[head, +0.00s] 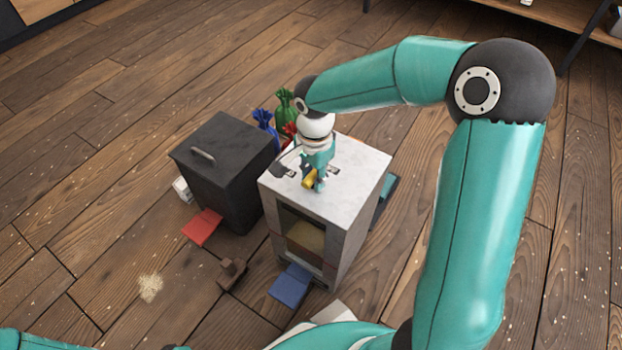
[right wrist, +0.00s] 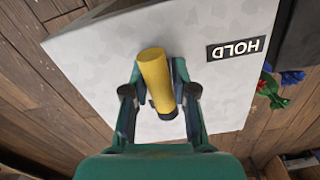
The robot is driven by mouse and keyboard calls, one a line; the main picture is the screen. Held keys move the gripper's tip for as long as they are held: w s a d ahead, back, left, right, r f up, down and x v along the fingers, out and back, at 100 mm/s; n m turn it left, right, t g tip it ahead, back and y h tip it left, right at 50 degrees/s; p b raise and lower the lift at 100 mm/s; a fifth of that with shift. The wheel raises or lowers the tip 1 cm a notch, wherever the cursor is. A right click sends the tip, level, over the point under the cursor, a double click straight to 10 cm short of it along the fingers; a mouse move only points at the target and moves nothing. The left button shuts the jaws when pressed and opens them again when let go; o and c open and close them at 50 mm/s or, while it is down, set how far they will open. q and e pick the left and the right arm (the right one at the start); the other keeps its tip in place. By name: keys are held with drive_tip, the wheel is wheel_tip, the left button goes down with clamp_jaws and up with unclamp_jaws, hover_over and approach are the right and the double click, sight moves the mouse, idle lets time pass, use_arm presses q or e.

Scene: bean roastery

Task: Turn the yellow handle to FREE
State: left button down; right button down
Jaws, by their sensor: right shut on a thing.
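The yellow handle (head: 309,181) is on the pale top of a box-like cabinet (head: 355,160). My right gripper (head: 315,176) is over the cabinet top with its fingers around the handle. In the right wrist view, the yellow handle (right wrist: 155,75) lies between the two fingers of my right gripper (right wrist: 160,90), which is shut on it. A black HOLD label (right wrist: 236,48) reads upside down, up and to the right of the handle, and the handle does not point at it. I cannot read a FREE label in either view. My left gripper is not in view.
A dark lidded bin (head: 220,160) stands left of the cabinet. Green (head: 286,103) and blue (head: 266,125) tied bags stand behind it. A red flat piece (head: 202,226), a blue flat piece (head: 292,284) and a small brown object (head: 232,272) are on the wooden floor.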

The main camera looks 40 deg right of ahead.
drive_tip(key=shift+s+d, duration=0.15)
drive_tip(key=shift+s, duration=0.05)
drive_tip(key=c, duration=0.9)
unclamp_jaws()
drive_tip(key=shift+c, duration=0.2)
wheel_tip(320, 180, up, 12)
drive_tip(key=shift+f, duration=0.1)
